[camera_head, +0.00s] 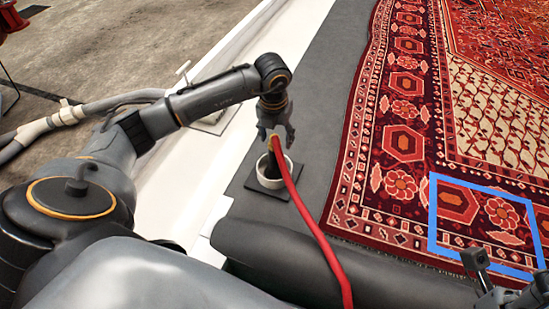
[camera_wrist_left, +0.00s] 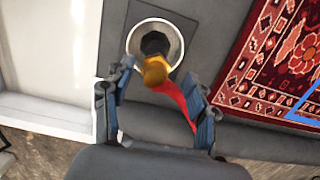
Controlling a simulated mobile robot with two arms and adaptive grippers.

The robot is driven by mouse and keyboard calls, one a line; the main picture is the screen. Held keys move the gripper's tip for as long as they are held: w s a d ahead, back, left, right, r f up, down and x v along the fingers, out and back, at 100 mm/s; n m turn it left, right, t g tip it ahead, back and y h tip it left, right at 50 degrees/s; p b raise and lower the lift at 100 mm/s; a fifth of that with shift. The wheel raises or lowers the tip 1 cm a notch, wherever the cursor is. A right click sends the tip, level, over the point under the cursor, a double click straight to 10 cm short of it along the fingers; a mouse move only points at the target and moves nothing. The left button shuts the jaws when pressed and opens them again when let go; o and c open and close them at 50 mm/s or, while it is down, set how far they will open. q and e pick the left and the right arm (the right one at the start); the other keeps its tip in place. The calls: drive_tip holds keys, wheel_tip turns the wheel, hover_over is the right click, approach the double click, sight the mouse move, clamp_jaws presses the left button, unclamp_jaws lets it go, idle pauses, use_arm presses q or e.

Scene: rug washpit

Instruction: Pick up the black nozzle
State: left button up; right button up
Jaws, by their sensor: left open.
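The black nozzle (camera_wrist_left: 154,43) stands in a round white holder (camera_wrist_left: 177,53) on a dark square base. A yellow-brown fitting (camera_wrist_left: 155,70) on its upper end joins a red hose (camera_wrist_left: 175,95). In the head view the nozzle (camera_head: 270,163) is partly hidden by the holder's rim and the hose. My left gripper (camera_head: 277,137) is open just above the nozzle, pointing down. In the left wrist view its fingers (camera_wrist_left: 158,72) are spread on either side of the fitting; contact cannot be told. A dark part at the lower right edge appears to be my right gripper (camera_head: 500,285), cut off.
A red patterned rug (camera_head: 400,130) lies on a grey surface (camera_head: 320,100) to the right, with a blue square outline (camera_head: 432,215) on it. The red hose (camera_head: 318,232) runs toward the front edge. A white ledge (camera_head: 165,205) and grey pipe (camera_head: 110,103) lie left.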

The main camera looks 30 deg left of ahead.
sight(275, 146)
use_arm(q)
drive_tip(key=f+b, duration=0.1)
drive_tip(key=f, duration=0.2)
drive_tip(key=f+b, duration=0.1)
drive_tip(key=shift+w+a+f+b, duration=0.15)
drive_tip(key=shift+a+f+b, duration=0.15)
drive_tip(key=shift+f, duration=0.3)
drive_tip(key=shift+r, duration=0.1)
drive_tip(key=shift+c, duration=1)
drive_tip(key=shift+w, duration=0.1)
clamp_jaws()
